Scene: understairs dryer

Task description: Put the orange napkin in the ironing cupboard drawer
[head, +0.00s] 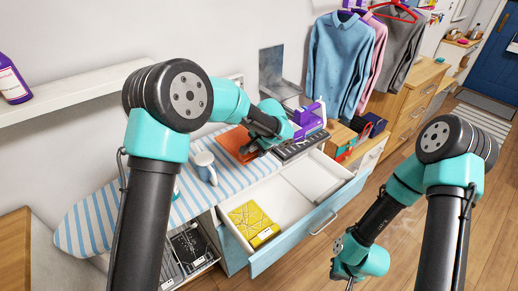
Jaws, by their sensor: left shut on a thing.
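The orange napkin (230,143) lies flat on the striped ironing board, toward its far right part. My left gripper (253,150) reaches down at the napkin's right side and is shut on it. The fingertips are small and partly dark against the board. The ironing cupboard drawer (277,208) is pulled open in front of the board, with a blue front and white inside. A yellow patterned packet (252,222) lies in its left part. My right gripper (347,278) hangs at the bottom, right of the drawer, and its fingers are too unclear to judge.
A pale mug-like item (205,167) stands on the striped board (95,222) left of the napkin. A purple and white iron (308,120) stands by a dark grille (300,146) on the right. Below left is an open rack (190,250). The drawer's middle is bare.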

